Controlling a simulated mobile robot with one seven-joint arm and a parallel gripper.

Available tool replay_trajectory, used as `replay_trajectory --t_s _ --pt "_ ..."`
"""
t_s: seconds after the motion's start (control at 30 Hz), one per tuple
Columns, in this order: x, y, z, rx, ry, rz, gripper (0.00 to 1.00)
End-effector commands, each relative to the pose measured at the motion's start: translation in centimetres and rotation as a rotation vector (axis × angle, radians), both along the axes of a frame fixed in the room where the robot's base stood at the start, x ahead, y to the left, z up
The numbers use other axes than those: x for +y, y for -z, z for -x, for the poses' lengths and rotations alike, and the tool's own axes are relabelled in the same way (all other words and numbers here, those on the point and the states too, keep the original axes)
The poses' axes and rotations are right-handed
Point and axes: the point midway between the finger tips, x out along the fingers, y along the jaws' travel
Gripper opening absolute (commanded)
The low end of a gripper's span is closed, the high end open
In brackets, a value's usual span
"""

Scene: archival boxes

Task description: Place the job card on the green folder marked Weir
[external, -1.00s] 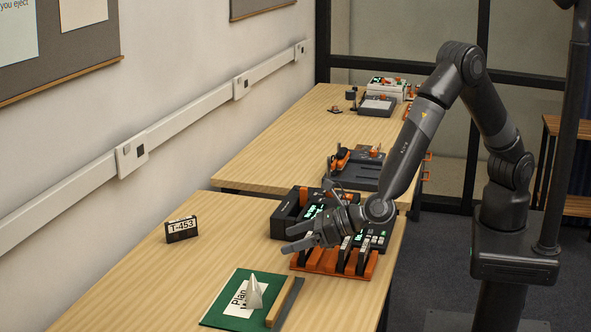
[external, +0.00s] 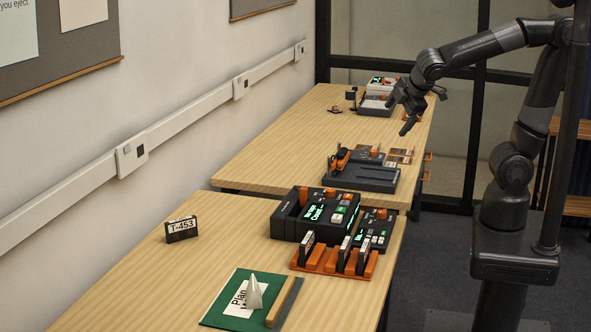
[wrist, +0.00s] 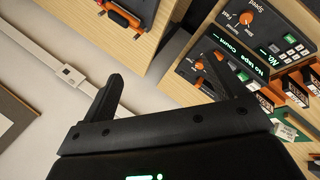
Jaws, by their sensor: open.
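The green folder (external: 225,310) lies on the near table. A white label (external: 237,299) on it reads "Plan" with a second word I cannot read in full, partly hidden by a pale folded piece (external: 254,292) standing on the folder. I cannot tell whether that piece is the job card; no other card is clearly identifiable. My gripper (external: 423,110) is open and empty, raised over the right side of the far table, well away from the folder. Its spread fingers also show in the wrist view (wrist: 161,62), with nothing between them.
A dark "T-453" sign (external: 181,229) stands left on the near table. An orange rack (external: 326,262) with several upright dark pieces stands before a black device (external: 318,215) with lit displays. A wooden strip (external: 280,303) lies along the folder's right edge. Bare tabletop surrounds the sign.

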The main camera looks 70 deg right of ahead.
Motion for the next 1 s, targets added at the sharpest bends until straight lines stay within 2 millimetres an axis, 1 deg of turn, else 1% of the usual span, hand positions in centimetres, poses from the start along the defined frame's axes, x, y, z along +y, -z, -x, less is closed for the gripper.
replay_trajectory --t_s 0.03,0.1,0.2,0.3,0.4,0.57,1.0 --pt "-0.7 -0.3 1.8 -0.020 0.077 -0.079 0.88" --pt "-1.0 -0.3 4.1 -0.040 0.183 -0.199 0.88" --pt "-1.0 -0.3 6.9 -0.070 0.314 -0.359 0.88" --pt "-0.6 -0.3 8.9 -0.097 0.413 -0.492 0.88" --pt "-0.1 -0.4 10.2 -0.116 0.477 -0.587 0.88" --pt "0.3 -0.4 11.0 -0.127 0.521 -0.654 0.88" --pt "0.4 -0.4 11.0 -0.126 0.522 -0.657 0.88"
